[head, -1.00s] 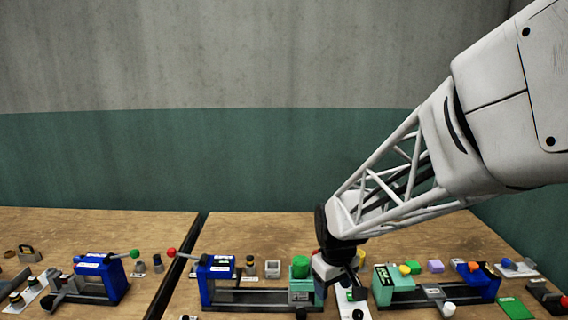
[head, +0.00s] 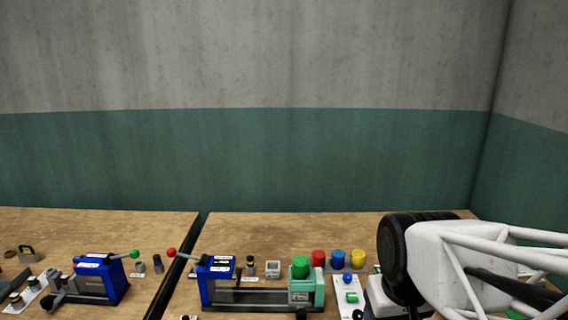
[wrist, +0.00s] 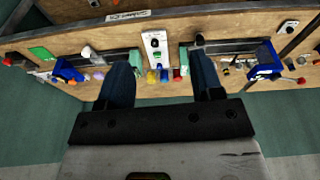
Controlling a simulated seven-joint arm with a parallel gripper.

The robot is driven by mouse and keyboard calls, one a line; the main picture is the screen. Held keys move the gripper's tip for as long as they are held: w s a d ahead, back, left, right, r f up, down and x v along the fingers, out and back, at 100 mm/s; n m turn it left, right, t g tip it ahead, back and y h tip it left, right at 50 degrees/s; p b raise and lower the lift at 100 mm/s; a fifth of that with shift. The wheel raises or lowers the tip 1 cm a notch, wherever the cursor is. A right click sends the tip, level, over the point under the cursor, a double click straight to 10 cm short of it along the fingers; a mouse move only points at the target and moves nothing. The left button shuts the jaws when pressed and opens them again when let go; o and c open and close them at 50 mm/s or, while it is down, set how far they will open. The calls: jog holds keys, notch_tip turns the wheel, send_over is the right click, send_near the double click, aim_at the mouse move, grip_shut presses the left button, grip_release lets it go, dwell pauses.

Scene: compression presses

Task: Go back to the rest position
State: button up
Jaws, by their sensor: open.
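My gripper (wrist: 160,62) is open, with its two dark fingers wide apart in the wrist view and nothing held between them. It hangs above the workbench (wrist: 230,22), apart from the things below. In the head view my lattice arm comes in from the lower right, and its black wrist ring stands over the right part of the bench (head: 240,228). The fingertips do not show there.
Red (head: 318,258), blue (head: 338,259) and yellow (head: 358,259) cylinders stand behind a white control panel (head: 349,298). Another blue press (head: 100,275) is on the left bench. My arm hides the right-hand press.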

jog(key=shift+m, duration=0.5)
jog(key=shift+s+d+r, duration=0.1)
jog(key=shift+s+d, duration=0.05)
jog(key=shift+s, duration=0.5)
jog(key=shift+s+d+r, duration=0.1)
jog(key=shift+s+r, duration=0.05)
jog(key=shift+s, duration=0.55)
jog(key=shift+s+d+r, duration=0.1)
jog(key=shift+s+d, duration=0.05)
jog(key=shift+s, duration=0.5)
